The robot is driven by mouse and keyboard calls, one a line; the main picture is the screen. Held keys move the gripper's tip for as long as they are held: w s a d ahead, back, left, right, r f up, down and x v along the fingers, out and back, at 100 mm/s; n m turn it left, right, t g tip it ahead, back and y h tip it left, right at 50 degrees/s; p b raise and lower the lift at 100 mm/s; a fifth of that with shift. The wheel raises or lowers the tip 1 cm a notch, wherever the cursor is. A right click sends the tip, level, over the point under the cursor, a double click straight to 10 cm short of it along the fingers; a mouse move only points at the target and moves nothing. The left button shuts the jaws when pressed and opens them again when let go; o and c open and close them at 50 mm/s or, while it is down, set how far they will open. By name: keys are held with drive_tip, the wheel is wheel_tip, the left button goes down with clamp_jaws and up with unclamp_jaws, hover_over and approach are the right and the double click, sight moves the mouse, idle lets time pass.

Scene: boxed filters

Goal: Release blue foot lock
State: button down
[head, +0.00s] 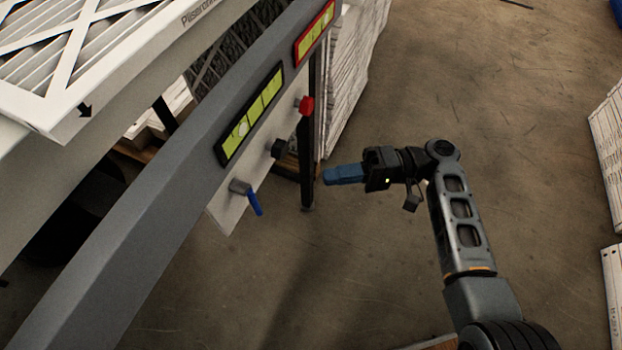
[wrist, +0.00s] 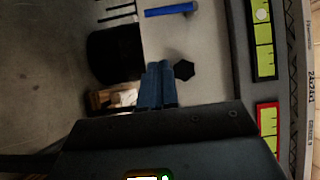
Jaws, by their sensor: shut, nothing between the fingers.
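The blue lever (head: 254,202), which looks like the blue foot lock, hangs from a grey pivot on a pale panel under the grey frame, tilted down to the right in the head view.
The black knob also shows in the head view (head: 279,148), with a red knob (head: 306,106) above it. A dark upright post (head: 306,180) stands between my gripper and the panel. Boxed filters (head: 75,75) rest on the frame (head: 130,220). Open floor lies below.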

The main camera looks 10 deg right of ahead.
approach(261, 210)
drive_tip(key=w+a, duration=0.3)
drive_tip(key=w, duration=0.1)
drive_tip(key=shift+s+a+r+p, duration=0.1)
drive_tip(key=shift+s+a+p, duration=0.1)
drive_tip(key=shift+s+a, duration=0.3)
drive_tip(key=shift+s+a+p, duration=0.2)
drive_tip(key=shift+a, duration=0.5)
drive_tip(key=shift+s+a+r+p, duration=0.1)
drive_tip(key=shift+s+a+p, duration=0.1)
drive_tip(key=shift+s+a, duration=0.3)
drive_tip(key=shift+s+a+f+m+y, duration=0.15)
drive_tip(key=shift+a+f+m+y, duration=0.15)
drive_tip(key=shift+m, duration=0.2)
drive_tip(key=shift+s+a+f+m+y+b, duration=0.15)
drive_tip(key=shift+s+a+m+y+b, duration=0.2)
drive_tip(key=shift+m, duration=0.35)
drive_tip(key=s+a+r+m+t+y, duration=0.3)
drive_tip(key=s+m+t, duration=0.3)
drive_tip(key=m, duration=0.5)
drive_tip(key=shift+a+m+t, duration=0.3)
drive_tip(key=shift+a, duration=0.5)
drive_tip(key=shift+r, duration=0.15)
